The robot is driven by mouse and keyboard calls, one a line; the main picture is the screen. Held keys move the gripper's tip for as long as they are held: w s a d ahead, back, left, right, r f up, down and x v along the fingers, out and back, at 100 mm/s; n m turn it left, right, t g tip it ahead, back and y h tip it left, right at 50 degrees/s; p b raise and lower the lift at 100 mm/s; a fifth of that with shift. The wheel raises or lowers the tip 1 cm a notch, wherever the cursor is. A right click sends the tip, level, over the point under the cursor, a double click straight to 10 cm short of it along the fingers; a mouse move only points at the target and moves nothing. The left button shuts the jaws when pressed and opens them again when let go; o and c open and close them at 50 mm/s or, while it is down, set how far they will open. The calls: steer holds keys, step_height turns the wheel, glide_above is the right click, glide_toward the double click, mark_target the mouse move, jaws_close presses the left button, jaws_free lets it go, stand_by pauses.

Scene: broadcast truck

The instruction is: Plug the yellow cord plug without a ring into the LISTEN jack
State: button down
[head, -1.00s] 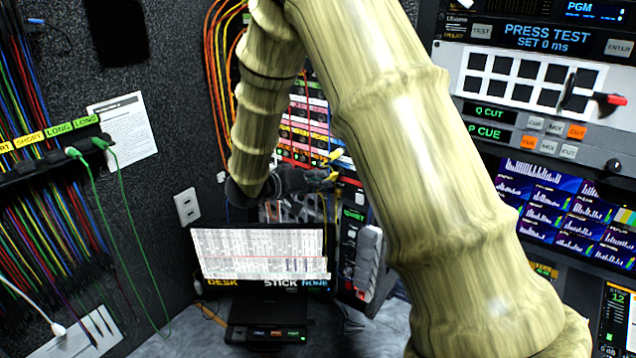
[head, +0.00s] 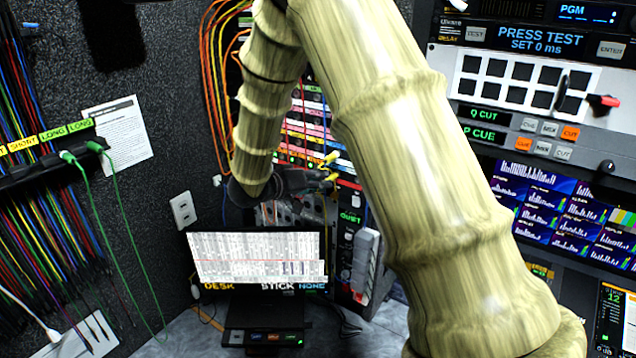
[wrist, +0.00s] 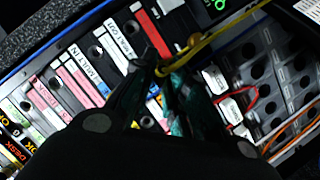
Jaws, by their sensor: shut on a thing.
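My gripper (head: 325,176) is in front of the patch panel (head: 304,112), with its dark fingers pointing right in the head view. In the wrist view my gripper (wrist: 165,76) is shut on a yellow cord (wrist: 213,42), which loops up and right from the fingertips. An orange-brown bit (wrist: 193,40) shows beside the cord. A yellow plug end (head: 329,158) shows at the fingertips in the head view. I cannot tell whether it has a ring. The panel's label strips are too small or blurred to pick out LISTEN, so I cannot tell which jack it is.
A grey panel with round holes (wrist: 270,72) lies right of the fingers, with red and orange cords near it. A monitor (head: 256,256) stands below my gripper. Orange cords (head: 211,90) hang left of the panel. Green cords (head: 120,205) hang at the left wall.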

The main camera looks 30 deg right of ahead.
steer(key=shift+d, duration=0.15)
steer(key=c, duration=1.3)
jaws_free()
steer(key=shift+w, duration=0.1)
steer(key=shift+c, duration=0.2)
steer(key=v, duration=1.2)
steer(key=shift+d, duration=0.1)
